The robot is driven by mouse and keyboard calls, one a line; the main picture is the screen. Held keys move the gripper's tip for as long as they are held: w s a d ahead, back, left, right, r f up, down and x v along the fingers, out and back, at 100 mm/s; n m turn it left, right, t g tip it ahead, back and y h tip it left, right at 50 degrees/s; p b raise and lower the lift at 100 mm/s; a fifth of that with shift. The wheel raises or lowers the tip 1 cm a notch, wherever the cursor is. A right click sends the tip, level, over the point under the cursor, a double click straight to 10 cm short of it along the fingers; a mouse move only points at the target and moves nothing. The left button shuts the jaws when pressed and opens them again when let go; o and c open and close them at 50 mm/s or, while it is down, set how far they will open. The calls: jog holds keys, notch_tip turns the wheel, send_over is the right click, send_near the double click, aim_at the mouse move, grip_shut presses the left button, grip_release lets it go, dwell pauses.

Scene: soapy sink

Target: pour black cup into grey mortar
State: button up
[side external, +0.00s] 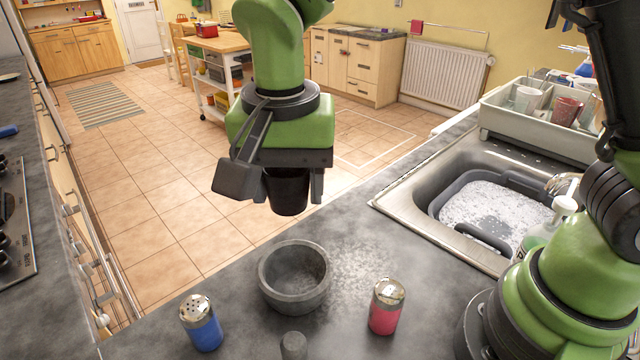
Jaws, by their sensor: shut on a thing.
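The black cup (288,193) is held upright between the fingers of my gripper (288,186). It hangs in the air above and slightly behind the grey mortar in the side external view. The grey mortar (294,302) stands on the dark countertop, its round mouth facing up. Its visible inside looks empty. The cup and the mortar are apart. My gripper is shut on the cup, and its fingers show on either side of it. What is inside the cup is hidden.
A blue shaker (203,325) stands left of the mortar and a red shaker (385,308) right of it. A grey pestle-like piece (293,345) is in front. The sink (405,196) holds a soapy tub (440,207). A soap bottle (548,230) and dish rack (520,122) are at right.

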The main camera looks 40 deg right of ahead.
aim_at(284, 210)
jog(key=shift+s+a+r, duration=0.55)
jog(key=shift+a, duration=0.25)
jog(key=shift+s+f+g+y, duration=0.1)
jog(key=shift+f+g+y, duration=0.5)
jog(key=shift+f, duration=0.8)
jog(key=shift+a+f+g+y, duration=0.1)
jog(key=shift+f+g+y, duration=0.1)
jog(key=shift+g+y, duration=0.3)
jog(key=shift+f, duration=0.1)
jog(key=shift+f+g, duration=0.3)
jog(key=shift+f, duration=0.45)
jog(key=shift+f+y, duration=0.2)
jog(key=shift+y, duration=0.1)
